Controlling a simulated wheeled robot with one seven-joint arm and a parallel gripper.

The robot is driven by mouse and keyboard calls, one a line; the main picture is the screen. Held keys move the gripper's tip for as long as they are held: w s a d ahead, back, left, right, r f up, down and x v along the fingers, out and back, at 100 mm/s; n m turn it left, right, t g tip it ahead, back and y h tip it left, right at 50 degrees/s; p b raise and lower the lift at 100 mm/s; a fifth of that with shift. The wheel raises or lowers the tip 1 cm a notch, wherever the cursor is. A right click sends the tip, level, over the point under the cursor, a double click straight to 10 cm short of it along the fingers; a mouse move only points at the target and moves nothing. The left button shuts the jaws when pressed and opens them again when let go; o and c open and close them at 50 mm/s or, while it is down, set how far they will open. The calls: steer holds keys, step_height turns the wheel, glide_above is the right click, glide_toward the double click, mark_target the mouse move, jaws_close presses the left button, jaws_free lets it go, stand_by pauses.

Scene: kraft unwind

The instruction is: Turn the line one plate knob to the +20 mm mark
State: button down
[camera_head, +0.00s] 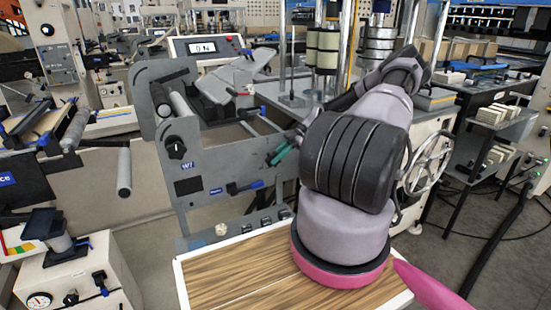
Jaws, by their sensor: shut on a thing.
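My gripper (275,157), with green fingers, shows small in front of the grey machine frame, left of my arm. It is shut on a small part that the fingers mostly hide; I cannot tell from this view which part it is. A round black knob (176,147) with a light pointer mark sits on the grey side panel, well to the left of my gripper and apart from it. I cannot read a millimetre scale or a +20 mark anywhere.
A display box (204,48) stands behind the frame. A spoked handwheel (428,160) is right of my arm. A wood-topped surface (235,275) is at the front. Grey floor (160,245) shows at the left.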

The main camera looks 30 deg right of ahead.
steer(key=c, duration=0.8)
jaws_free()
steer(key=shift+o, duration=0.2)
steer(key=v, duration=1)
steer(key=shift+d, duration=0.35)
steer(key=shift+r, duration=0.2)
